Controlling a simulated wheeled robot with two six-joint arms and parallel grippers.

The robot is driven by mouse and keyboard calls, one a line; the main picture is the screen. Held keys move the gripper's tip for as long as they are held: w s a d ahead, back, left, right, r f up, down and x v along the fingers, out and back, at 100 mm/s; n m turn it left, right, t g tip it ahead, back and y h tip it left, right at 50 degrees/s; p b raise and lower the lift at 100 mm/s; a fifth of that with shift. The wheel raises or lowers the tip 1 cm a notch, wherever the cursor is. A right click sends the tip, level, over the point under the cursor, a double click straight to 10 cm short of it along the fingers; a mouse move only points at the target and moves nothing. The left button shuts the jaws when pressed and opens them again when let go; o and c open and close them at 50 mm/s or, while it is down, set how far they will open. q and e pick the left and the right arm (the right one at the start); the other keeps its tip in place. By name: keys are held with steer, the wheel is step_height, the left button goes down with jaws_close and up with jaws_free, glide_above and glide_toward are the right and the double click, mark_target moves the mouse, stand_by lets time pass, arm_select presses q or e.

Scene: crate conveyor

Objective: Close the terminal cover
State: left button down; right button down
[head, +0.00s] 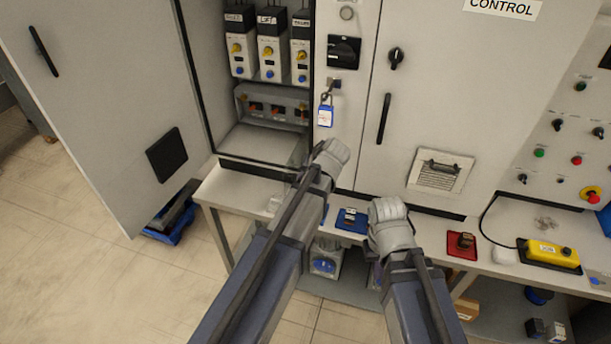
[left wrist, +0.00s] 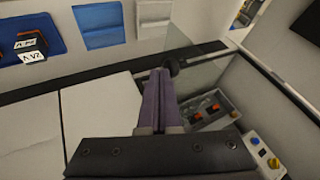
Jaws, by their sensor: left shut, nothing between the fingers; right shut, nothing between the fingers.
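The terminal cover looks like a clear pane with a dark knob; it stands out from the cabinet in the left wrist view (left wrist: 207,72). In the head view it is a faint clear edge (head: 298,152) beside my left wrist. The terminal block (head: 272,106) in the open cabinet also shows in the left wrist view (left wrist: 208,110). My left gripper (left wrist: 160,75) is shut and empty, its fingertips at the knob; whether they touch it I cannot tell. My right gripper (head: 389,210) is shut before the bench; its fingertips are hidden.
The large cabinet door (head: 100,90) stands open at left. Three modules (head: 269,45) hang above the terminal block. A blue padlock tag (head: 325,116) hangs near the cabinet edge. The bench below holds a blue tray (head: 352,220), a red tray (head: 462,246) and a yellow pendant (head: 552,253).

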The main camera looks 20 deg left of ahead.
arm_select(q)
steer(key=w+a+m+t+h, duration=0.1)
steer(key=w+a+m+h, duration=0.2)
steer(key=a, duration=0.8)
steer(key=w+a+m+t+h, duration=0.1)
steer(key=w+a+m+t, duration=0.3)
steer(key=a, duration=0.8)
steer(key=w+a+m+g, duration=0.1)
steer(key=w+a, duration=0.4)
steer(key=w, duration=0.3)
steer(key=w+a+m+g+h, duration=0.1)
steer(key=w+a, duration=0.5)
steer(key=w, duration=0.2)
steer(key=shift+a, duration=0.3)
steer(key=shift+w, duration=0.1)
steer(key=shift+r, duration=0.1)
